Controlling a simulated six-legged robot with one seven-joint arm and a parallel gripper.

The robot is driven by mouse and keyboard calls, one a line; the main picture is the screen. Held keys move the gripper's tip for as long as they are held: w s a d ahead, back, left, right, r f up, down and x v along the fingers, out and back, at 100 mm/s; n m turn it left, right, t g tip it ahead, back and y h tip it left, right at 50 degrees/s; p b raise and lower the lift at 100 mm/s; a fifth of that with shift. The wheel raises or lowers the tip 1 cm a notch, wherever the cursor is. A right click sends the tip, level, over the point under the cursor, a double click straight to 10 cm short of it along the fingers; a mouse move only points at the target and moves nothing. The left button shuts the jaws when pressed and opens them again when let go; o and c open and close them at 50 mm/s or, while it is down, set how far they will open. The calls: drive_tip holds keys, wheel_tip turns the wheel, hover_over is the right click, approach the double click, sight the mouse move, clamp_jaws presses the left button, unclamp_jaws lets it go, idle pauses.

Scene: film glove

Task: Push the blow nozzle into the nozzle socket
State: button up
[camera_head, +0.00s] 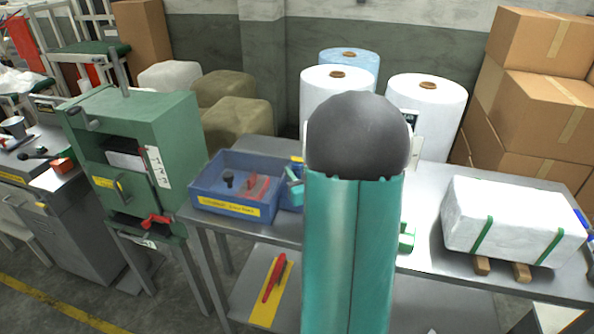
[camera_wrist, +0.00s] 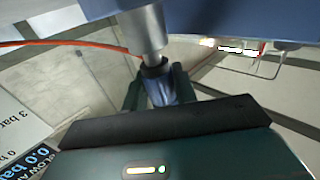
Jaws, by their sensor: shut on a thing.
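In the wrist view my gripper (camera_wrist: 158,88) is shut on a bluish-grey piece between its dark green fingers, which looks like the blow nozzle (camera_wrist: 162,93). A black ring (camera_wrist: 154,70) sits at the nozzle's upper end. Directly above it a grey metal cylinder (camera_wrist: 143,32), which looks like the nozzle socket, hangs from a blue housing. Nozzle and cylinder look in line and meet at the ring; I cannot tell how deep the nozzle sits. In the head view my own arm hides the nozzle, the socket and my fingertips.
An orange hose (camera_wrist: 70,42) runs left of the cylinder. In the head view, a blue bin (camera_head: 205,199) and a white wrapped block (camera_head: 512,218) flank my arm on the metal table (camera_head: 425,205). White rolls (camera_head: 428,105) stand behind.

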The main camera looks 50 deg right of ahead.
drive_tip(key=shift+f, duration=0.25)
drive_tip(key=o, duration=1.1)
